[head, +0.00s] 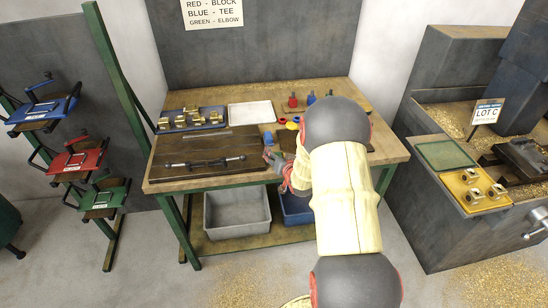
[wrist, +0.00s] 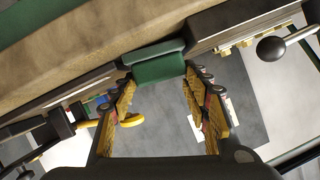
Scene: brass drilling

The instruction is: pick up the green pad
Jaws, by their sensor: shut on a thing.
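The green pad (wrist: 158,62) is a small dark green block with rounded edges in the wrist view. It sits between the fingertips of my gripper (wrist: 160,80), which is shut on it. The two fingers have yellow ribbed inner faces and stand apart by about the pad's width. In the head view my gripper (head: 274,160) is at the front of the workbench, right of the dark board, partly covered by my arm. I cannot make out the pad in that view. Whether it still touches the bench is unclear.
The workbench (head: 163,187) carries a dark board with a ball-ended bar (head: 205,162), a blue tray of brass fittings (head: 162,126), a white tray (head: 250,115) and a blue cup (head: 268,138). A grey bin (head: 237,223) stands below. A machine with a green tray (head: 445,154) is right.

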